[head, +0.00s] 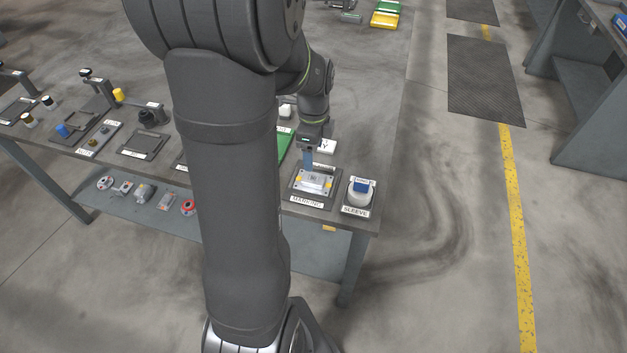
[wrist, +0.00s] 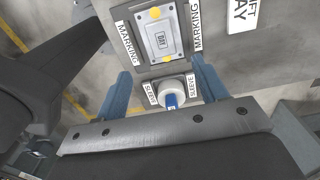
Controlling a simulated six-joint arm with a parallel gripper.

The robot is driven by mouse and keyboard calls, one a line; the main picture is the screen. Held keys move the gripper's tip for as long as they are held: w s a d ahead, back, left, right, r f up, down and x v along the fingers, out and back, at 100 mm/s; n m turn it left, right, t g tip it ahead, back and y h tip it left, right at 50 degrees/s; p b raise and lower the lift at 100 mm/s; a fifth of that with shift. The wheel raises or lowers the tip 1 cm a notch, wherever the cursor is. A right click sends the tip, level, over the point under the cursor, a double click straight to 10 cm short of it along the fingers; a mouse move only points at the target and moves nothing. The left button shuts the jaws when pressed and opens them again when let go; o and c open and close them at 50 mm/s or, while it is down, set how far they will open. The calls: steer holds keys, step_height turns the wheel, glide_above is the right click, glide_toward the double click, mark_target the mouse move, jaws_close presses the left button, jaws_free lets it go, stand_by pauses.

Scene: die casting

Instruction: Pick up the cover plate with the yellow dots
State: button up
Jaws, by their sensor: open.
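The cover plate (head: 314,181) is a silver-grey rectangular plate with yellow dots, lying in the dark fixture labelled MARKING (head: 307,203) near the table's right end. My gripper (head: 308,164) hangs over the fixture's far side in the head view. In the wrist view my gripper (wrist: 161,68) has its two blue fingers wide apart, with nothing between them. I cannot tell its exact height above the plate.
A white round part with a blue top (head: 361,188) stands in the SLEEVE holder just right of the fixture. A white sign (head: 327,146) lies behind. Other fixtures (head: 143,144) fill the table to the left. My arm hides the table's middle.

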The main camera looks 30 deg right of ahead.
glide_above(311, 177)
steer(key=f, duration=0.5)
steer(key=shift+s+d, duration=0.1)
steer(key=shift+s, duration=0.3)
steer(key=shift+w+a+f, duration=0.1)
steer(key=shift+w+f, duration=0.1)
steer(key=shift+f, duration=1.15)
steer(key=shift+w+a+f, duration=0.1)
steer(key=shift+w+f, duration=0.05)
steer(key=shift+f, duration=1.15)
jaws_close()
steer(key=shift+r, duration=0.1)
